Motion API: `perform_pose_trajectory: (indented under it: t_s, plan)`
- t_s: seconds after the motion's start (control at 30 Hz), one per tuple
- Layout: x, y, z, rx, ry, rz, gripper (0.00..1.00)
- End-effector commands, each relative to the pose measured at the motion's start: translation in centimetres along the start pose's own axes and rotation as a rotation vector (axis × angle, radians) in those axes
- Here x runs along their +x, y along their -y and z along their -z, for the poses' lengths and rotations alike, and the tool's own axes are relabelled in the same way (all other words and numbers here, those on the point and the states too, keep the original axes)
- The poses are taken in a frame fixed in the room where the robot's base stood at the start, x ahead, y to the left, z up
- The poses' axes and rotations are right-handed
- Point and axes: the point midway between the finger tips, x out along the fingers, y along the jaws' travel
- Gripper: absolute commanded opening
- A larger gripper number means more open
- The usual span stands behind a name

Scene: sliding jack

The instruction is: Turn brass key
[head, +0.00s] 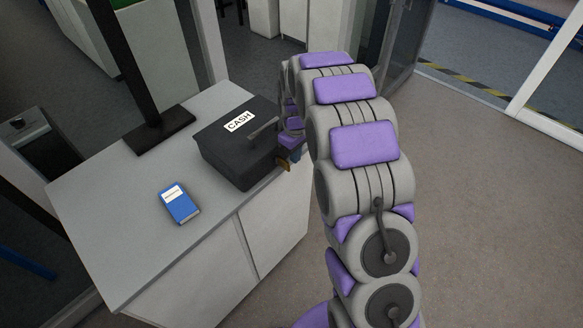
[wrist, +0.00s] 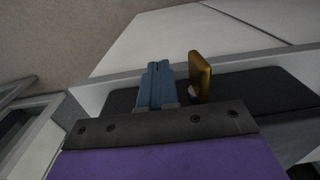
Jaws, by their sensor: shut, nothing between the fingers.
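The black cash box (head: 228,166) with a grey top handle and a white CASH label sits closed near the counter's right edge. The brass key (wrist: 200,76) sticks out from the box's side in the wrist view. In the head view it is a small brass patch (head: 283,164) by my gripper, partly hidden by it. My gripper (wrist: 155,70) has blue fingers, shut and empty. In the wrist view they lie just left of the key with a narrow gap between. In the head view my gripper (head: 295,155) is at the box's right side.
A blue booklet (head: 179,203) lies on the grey counter (head: 103,218) left of the box. A dark post (head: 127,65) with a flat base stands behind it. The counter's front left is clear. Open floor (head: 480,210) lies to the right.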

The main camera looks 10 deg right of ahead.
Motion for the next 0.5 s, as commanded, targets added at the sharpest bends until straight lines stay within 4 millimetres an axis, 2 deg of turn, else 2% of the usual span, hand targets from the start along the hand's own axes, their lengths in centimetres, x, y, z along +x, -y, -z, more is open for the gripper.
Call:
perform_pose_trajectory:
  t_s: [0.5]
  plan:
    - [-0.06, 0.57, -0.2, -0.001, -0.001, 0.004, 0.0]
